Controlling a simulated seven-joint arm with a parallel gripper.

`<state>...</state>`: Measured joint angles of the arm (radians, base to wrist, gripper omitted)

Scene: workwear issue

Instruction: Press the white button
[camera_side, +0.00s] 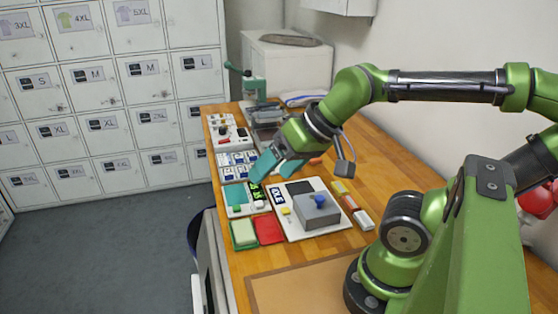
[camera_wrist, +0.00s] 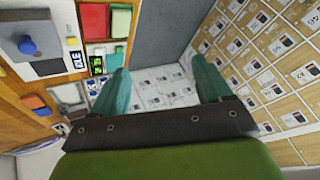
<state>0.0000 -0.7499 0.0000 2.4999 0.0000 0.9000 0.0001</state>
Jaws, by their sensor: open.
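A teal panel (camera_side: 236,191) lies on the wooden bench in the side view. It carries a green button (camera_side: 237,209) and, to its right, a small white piece that looks like the white button (camera_side: 258,205). A black display with green marks (camera_wrist: 97,64) shows in the wrist view beside my left-hand finger. The white button is too small to make out surely there. My gripper (camera_side: 270,175) has two teal fingers, parted and empty, above the panel's far right side. In the wrist view my gripper (camera_wrist: 163,88) shows a wide gap, and the left-hand finger hides part of the panel area.
A grey box with a blue button (camera_side: 317,210) stands on a white board right of the panel. Green (camera_side: 243,233) and red (camera_side: 269,229) pads lie in front. Lockers (camera_side: 103,72) line the wall.

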